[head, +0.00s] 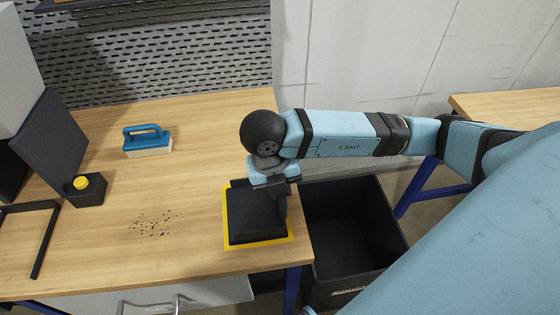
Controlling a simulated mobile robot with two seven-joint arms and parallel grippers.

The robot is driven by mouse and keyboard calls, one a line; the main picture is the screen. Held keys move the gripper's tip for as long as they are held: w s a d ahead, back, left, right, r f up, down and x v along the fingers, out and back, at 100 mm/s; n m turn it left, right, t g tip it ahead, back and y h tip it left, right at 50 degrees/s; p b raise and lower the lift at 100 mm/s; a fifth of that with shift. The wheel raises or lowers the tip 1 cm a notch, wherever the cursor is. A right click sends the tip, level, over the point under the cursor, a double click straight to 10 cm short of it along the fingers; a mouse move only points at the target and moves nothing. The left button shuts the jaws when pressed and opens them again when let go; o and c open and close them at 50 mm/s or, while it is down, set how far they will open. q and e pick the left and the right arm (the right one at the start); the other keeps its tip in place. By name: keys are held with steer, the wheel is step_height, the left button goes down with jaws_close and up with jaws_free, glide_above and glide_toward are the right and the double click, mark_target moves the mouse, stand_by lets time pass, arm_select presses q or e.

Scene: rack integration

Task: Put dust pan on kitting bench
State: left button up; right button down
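The black dust pan (255,219) is at the right end of the wooden kitting bench (190,200), over a yellow-bordered square (229,245). It looks flat on or just above the square; I cannot tell which. My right gripper (283,190) points down at the pan's back right edge, touching it or very close. Its fingertips are dark against the dark pan, so I cannot see whether they are closed on it. My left gripper is not in view.
A dark open bin (352,225) stands below the bench's right edge. A blue-handled brush (147,142), a pile of dark crumbs (152,224), a black box with a yellow button (86,189) and a black frame (43,243) are on the bench. A perforated panel (150,50) rises behind.

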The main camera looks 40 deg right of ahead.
steer(key=shift+f, duration=0.25)
steer(key=c, duration=1)
jaws_free()
steer(key=r, duration=0.4)
steer(key=a+r+p, duration=0.1)
steer(key=r, duration=0.4)
steer(key=w+a+r, duration=0.1)
steer(key=r, duration=0.3)
steer(key=shift+a+r+p, duration=0.1)
steer(key=shift+r+p, duration=0.2)
steer(key=shift+p, duration=0.1)
steer(key=shift+s, duration=0.1)
